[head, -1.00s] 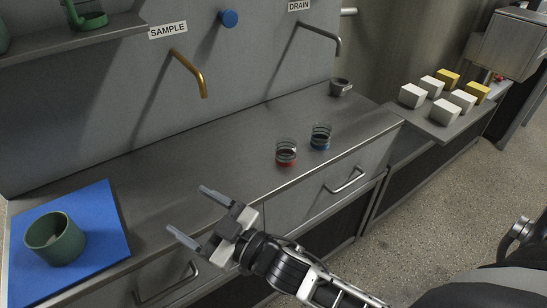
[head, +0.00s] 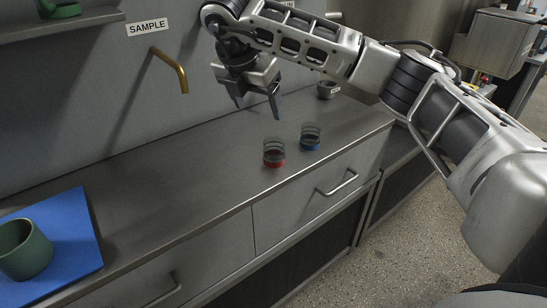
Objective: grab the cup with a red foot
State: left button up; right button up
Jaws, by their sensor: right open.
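The cup with a red foot (head: 274,153) stands upright on the grey counter, a clear ringed glass on a red base. A like cup with a blue foot (head: 310,137) stands close to its right and a little behind. My right gripper (head: 257,108) is open and empty. It points down above the counter, higher than the red-footed cup and a little left of it in the picture, apart from both cups. My left gripper is not in view.
A green cup (head: 25,250) sits on a blue mat (head: 70,225) at the left. A brass tap (head: 170,66) hangs from the wall under the SAMPLE sign (head: 147,28). A small grey pot (head: 327,90) stands at the back. The counter's middle (head: 170,180) is clear.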

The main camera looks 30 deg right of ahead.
aim_at(274, 143)
jog(key=x, duration=0.5)
jog(key=p+x, duration=0.1)
jog(key=x, duration=0.4)
jog(key=d+x, duration=0.1)
jog(key=x, duration=0.4)
jog(key=shift+w, duration=0.15)
jog(key=c, duration=1.1)
